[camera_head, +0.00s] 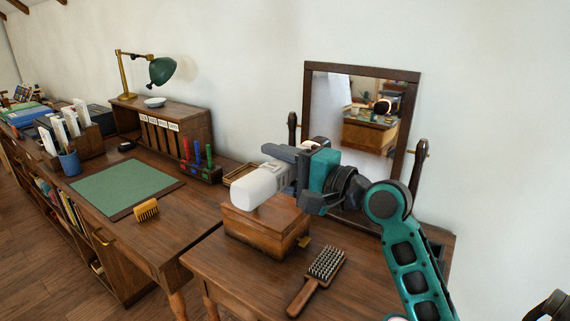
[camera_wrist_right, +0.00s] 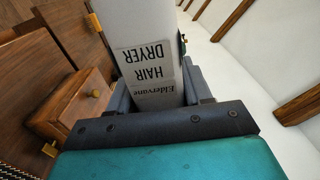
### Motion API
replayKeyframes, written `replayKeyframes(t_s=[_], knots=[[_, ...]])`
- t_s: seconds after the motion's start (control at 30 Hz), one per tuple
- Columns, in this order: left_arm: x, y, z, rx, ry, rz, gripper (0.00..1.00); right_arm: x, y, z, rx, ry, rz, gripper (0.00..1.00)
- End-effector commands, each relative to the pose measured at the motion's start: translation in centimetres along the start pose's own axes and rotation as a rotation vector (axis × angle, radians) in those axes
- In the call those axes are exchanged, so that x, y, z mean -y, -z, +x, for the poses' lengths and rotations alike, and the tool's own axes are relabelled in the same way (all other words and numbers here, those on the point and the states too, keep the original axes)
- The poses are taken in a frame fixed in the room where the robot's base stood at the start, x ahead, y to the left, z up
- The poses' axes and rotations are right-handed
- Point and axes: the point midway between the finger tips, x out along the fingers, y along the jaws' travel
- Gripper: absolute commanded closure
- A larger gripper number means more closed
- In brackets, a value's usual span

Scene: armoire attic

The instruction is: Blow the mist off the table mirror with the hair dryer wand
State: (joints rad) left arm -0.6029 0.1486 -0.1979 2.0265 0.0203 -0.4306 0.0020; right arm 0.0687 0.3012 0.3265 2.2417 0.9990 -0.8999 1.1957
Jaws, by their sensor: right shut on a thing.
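The table mirror (camera_head: 374,138) stands upright against the wall in a dark wooden frame between two posts. A pale, whitish patch covers the left of its glass; I cannot tell whether it is mist or reflected wall. The rest reflects a wooden cabinet. My right gripper (camera_head: 290,168) is in front of the mirror's lower left, shut on the white hair dryer wand (camera_head: 260,187). In the right wrist view the wand (camera_wrist_right: 145,30) lies between the fingers, its label reading "Eldervane hair dryer". In the head view its white end extends left, above a wooden box. My left gripper is out of view.
The wooden box (camera_head: 252,227) sits on the dressing table (camera_head: 232,276), just below the wand. A bristle brush (camera_head: 318,278) lies in front of it.

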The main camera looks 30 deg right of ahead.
Motion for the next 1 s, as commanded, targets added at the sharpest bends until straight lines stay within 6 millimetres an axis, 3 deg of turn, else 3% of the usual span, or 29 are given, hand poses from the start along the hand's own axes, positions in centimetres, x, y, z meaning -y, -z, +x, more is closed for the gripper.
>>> replayKeyframes(t_s=[1.0], knots=[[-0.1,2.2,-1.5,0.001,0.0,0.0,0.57,0.2,0.0,6.0,0.0,0.003,0.0,1.0]])
